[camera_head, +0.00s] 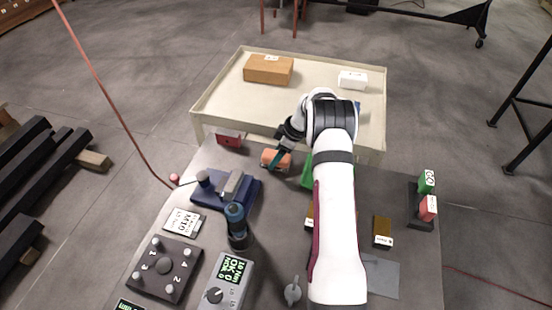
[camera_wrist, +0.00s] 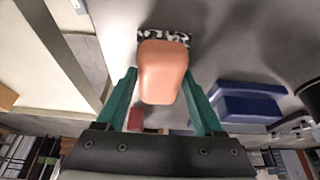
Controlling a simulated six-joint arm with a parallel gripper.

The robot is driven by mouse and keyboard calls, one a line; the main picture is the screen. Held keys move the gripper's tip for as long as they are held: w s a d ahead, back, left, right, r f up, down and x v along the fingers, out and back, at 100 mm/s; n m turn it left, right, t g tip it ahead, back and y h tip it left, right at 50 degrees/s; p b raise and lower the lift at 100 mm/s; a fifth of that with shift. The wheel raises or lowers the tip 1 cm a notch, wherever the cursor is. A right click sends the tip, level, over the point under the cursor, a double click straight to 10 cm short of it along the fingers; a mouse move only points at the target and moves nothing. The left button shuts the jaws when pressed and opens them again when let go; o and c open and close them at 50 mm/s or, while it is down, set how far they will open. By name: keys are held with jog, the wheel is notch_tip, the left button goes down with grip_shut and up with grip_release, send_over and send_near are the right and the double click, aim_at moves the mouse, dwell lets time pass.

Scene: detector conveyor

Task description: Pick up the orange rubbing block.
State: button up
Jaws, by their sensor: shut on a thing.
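The orange rubbing block (camera_head: 277,160) is near the far edge of the grey table in the head view. It has rounded edges. In the wrist view the block (camera_wrist: 162,72) is between the green fingers of my gripper (camera_wrist: 164,98). My gripper (camera_head: 279,157) is shut on the block. A black-and-white patterned strip (camera_wrist: 164,37) shows just beyond the block in the wrist view. The head view does not clearly show whether the block is touching the table.
A cream tray table (camera_head: 222,96) beyond the table holds a brown box (camera_head: 268,69) and a white box (camera_head: 353,80). A blue fixture (camera_head: 209,190) is left of the block, and a red item (camera_head: 230,139) lies behind it. A green item (camera_head: 306,172) stands close on the right.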

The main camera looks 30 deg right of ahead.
aim_at(274, 155)
jog(key=shift+r, duration=0.1)
jog(key=shift+r, duration=0.35)
jog(key=v, duration=0.4)
jog(key=shift+w+a+r, duration=0.1)
jog(key=shift+a+r, duration=0.05)
jog(key=s+d+r, duration=0.6)
jog(key=s, duration=0.2)
jog(key=shift+s+d, duration=0.15)
jog(key=shift+s, duration=0.05)
